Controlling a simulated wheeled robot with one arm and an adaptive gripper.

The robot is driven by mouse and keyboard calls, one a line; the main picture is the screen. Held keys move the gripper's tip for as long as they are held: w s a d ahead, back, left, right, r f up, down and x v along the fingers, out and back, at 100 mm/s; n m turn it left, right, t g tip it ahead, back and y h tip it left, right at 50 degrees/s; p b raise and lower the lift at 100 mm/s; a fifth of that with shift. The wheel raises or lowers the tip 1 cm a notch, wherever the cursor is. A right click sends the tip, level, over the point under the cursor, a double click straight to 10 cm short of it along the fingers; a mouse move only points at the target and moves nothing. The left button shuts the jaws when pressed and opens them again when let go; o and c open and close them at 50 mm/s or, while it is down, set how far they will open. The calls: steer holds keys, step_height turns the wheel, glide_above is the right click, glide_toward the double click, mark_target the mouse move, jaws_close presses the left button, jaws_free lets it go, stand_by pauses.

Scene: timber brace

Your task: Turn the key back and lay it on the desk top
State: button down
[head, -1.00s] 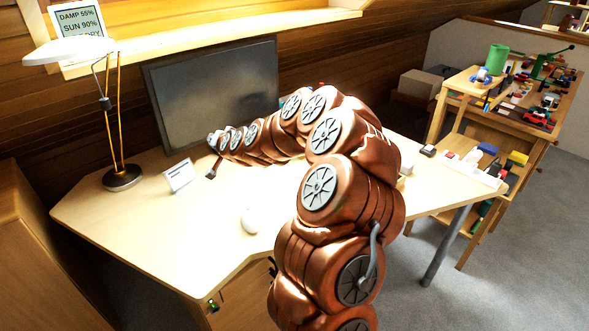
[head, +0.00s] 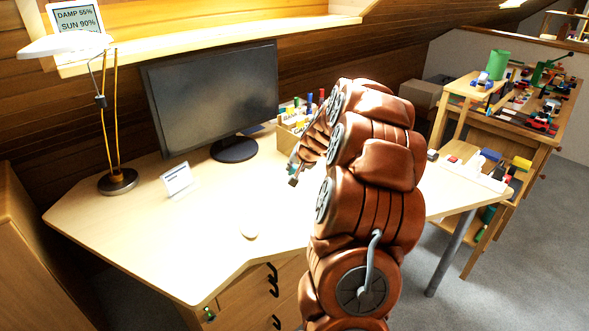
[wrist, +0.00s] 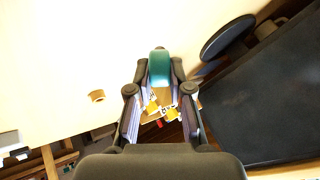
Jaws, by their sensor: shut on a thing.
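My gripper (head: 293,181) hangs over the desk top (head: 130,235), in front of the pen box. In the wrist view its two dark fingers (wrist: 160,75) are shut on a rounded teal piece, which looks like the head of the key (wrist: 160,66). The key's shaft is hidden, and I cannot make the key out in the head view. A small green spot (head: 209,314) shows on the desk's front near its left corner; it is too small to tell what it is.
A monitor (head: 215,95) and a pen box (head: 292,120) stand at the back. A lamp (head: 117,180) and a small card (head: 176,180) are at left. The desk's left-middle is clear.

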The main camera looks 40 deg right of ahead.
stand_by(0.3)
steer(key=b, duration=0.4)
glide_above(295, 200)
steer(key=shift+w+f, duration=0.1)
steer(key=shift+f, duration=3.55)
steer(key=c, duration=1)
jaws_free()
steer(key=v, duration=1.2)
